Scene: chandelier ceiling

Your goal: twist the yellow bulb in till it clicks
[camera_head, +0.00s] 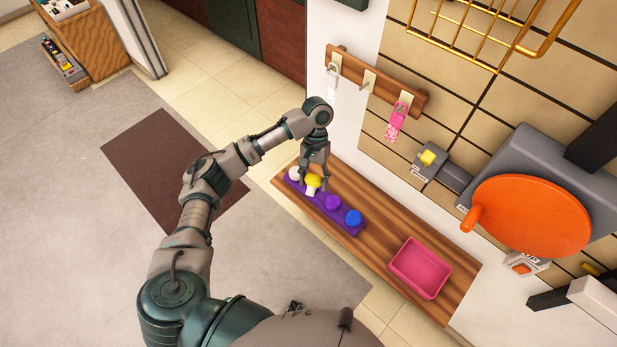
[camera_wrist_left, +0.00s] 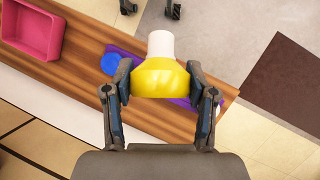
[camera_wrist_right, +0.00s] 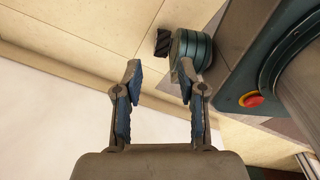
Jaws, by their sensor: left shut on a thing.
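The yellow bulb (camera_head: 313,181) is just above the purple rack (camera_head: 346,225) on the wooden shelf. My left gripper (camera_head: 314,175) is shut on it. In the left wrist view the yellow bulb (camera_wrist_left: 160,78) sits between both fingers, its white base pointing away from the palm. I cannot tell whether the base still touches the rack. My right gripper (camera_wrist_right: 158,78) shows only in its own wrist view, open and empty. A grey wall box (camera_head: 430,161) carries a yellow part; I cannot tell if it is a bulb socket.
The rack also carries a white bulb (camera_head: 294,174), a purple one (camera_head: 333,202) and a blue one (camera_head: 353,217). A pink tray (camera_head: 419,268) lies further along the shelf (camera_head: 378,240). An orange round pan-like thing (camera_head: 530,215) and a hook rail (camera_head: 378,82) are on the wall side.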

